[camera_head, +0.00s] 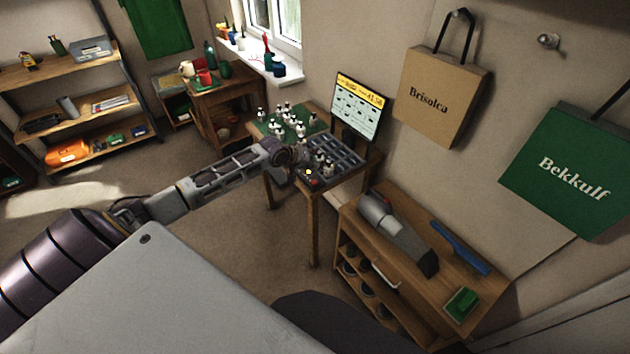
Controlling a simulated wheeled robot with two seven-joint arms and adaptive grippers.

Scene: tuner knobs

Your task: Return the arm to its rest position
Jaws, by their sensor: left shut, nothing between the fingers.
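My left arm (215,178) reaches in from the left, stretched out toward the small wooden table (314,215). My left gripper (303,162) is at the arm's far end, at the near left edge of the grey compartment tray (345,153). It is small and partly hidden by the wrist; it is shut with nothing seen in it. A round thing with a yellow top (308,172) shows just below the gripper; whether they touch I cannot tell. My right gripper is not in view.
Several white-and-black pieces stand on a green mat (312,127) on the table. A monitor (360,108) stands behind the tray. A low wooden cabinet (420,255) at the right bears a handheld vacuum (395,230). Open floor (215,240) lies below the arm.

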